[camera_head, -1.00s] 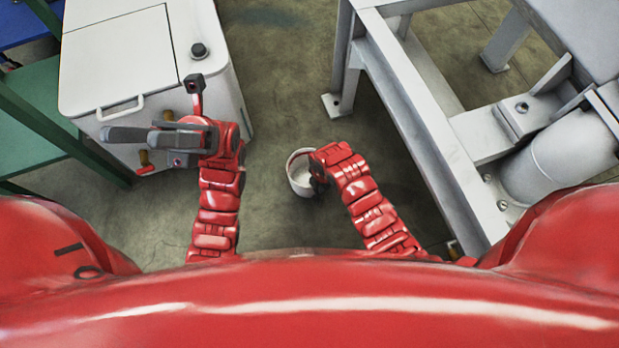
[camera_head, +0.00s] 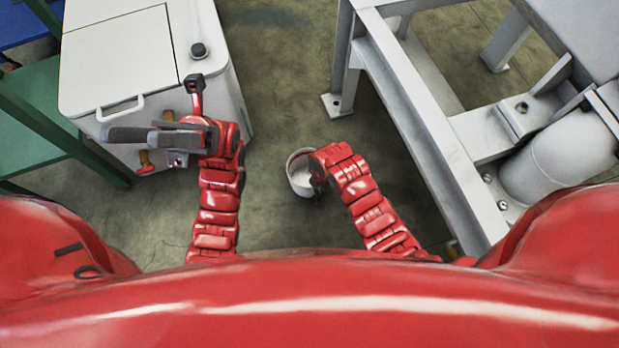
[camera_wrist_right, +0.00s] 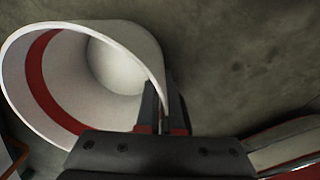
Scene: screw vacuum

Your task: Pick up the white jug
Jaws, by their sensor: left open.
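The white jug (camera_head: 298,178) is at the middle of the head view, beside the end of my right arm. In the right wrist view the jug (camera_wrist_right: 125,55) shows its round mouth and a red band inside. My right gripper (camera_wrist_right: 163,100) has its two fingers close together at the rim, one on the inner side and one on the outer side, with the wall between them. Its fingertips are hidden in the head view. I cannot tell whether the jug touches the floor. My left gripper (camera_head: 126,135) is open and empty in front of the white cabinet.
The white cabinet (camera_head: 115,60) with a handle and a black knob stands at the upper left. A green frame (camera_head: 35,120) is at the far left. A grey metal frame (camera_head: 425,115) with a cylinder (camera_head: 560,160) stands right of the jug. Bare floor (camera_head: 280,80) lies between.

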